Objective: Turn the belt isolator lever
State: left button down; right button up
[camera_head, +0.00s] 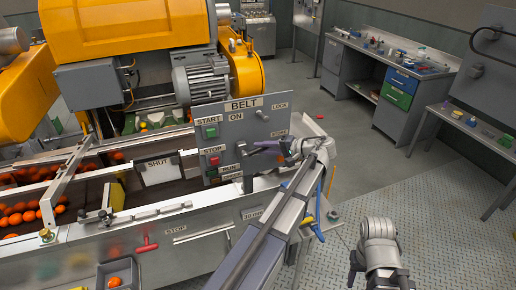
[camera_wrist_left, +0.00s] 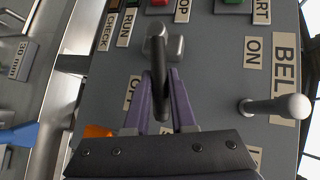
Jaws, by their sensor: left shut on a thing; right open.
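The belt isolator lever (camera_wrist_left: 160,66) is a dark bar with a grey hub on the grey control panel (camera_wrist_left: 215,75), in the left wrist view. My left gripper (camera_wrist_left: 160,97) is shut on it, its purple fingers on either side of the bar. In the head view my left gripper (camera_head: 262,147) reaches the panel's lower right and mostly hides the lever. The lever points from its hub toward my gripper. An OFF label (camera_wrist_left: 133,92) is partly hidden beside the fingers; an ON label (camera_wrist_left: 253,60) is further off. My right gripper (camera_head: 380,268) is open, away from the panel.
A grey ball-ended handle (camera_wrist_left: 277,107) sticks out near the fingers. Green start (camera_head: 211,132) and red stop (camera_head: 214,160) buttons are on the panel. A conveyor with oranges (camera_head: 22,214) runs at left. The floor (camera_head: 440,215) at right is clear.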

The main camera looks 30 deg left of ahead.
aim_at(252, 152)
pick_arm(q)
jog(key=s+r+n+t+h+p, duration=0.1)
jog(key=p, duration=0.2)
jog(key=a+r+n+t+h+p, duration=0.1)
jog(key=r+h+p, duration=0.1)
jog(key=p, duration=0.2)
jog(key=s+a+r+n+t+h+p, duration=0.1)
jog(key=n+h+p, duration=0.1)
jog(key=p, duration=0.1)
jog(key=shift+s+r+t+p, duration=0.15)
jog(key=shift+s+t+p, duration=0.2)
jog(key=shift+t, duration=0.05)
jog(key=shift+s+a+r+n+t+h+p, duration=0.15)
jog(key=shift+s+a+n+t+h+p, duration=0.2)
jog(key=shift+h+p, duration=0.2)
jog(key=shift+s+a+r+n+t+h, duration=0.1)
jog(key=shift+s+a+n+t+h, duration=0.3)
jog(key=shift+t+h, duration=0.3)
jog(key=shift+s+a+n+t+h, duration=0.1)
jog(key=shift+s+n+t+h, duration=0.15)
jog(key=shift+n+t, duration=0.15)
jog(key=shift+s+a+t+h, duration=0.25)
jog(key=shift+s+t+h, duration=0.05)
jog(key=shift+t+h, duration=0.15)
jog(key=shift+n, duration=0.25)
jog(key=c, duration=0.8)
grip_release()
jog(key=shift+a, duration=0.1)
jog(key=shift+o, duration=0.2)
jog(key=shift+r, duration=0.1)
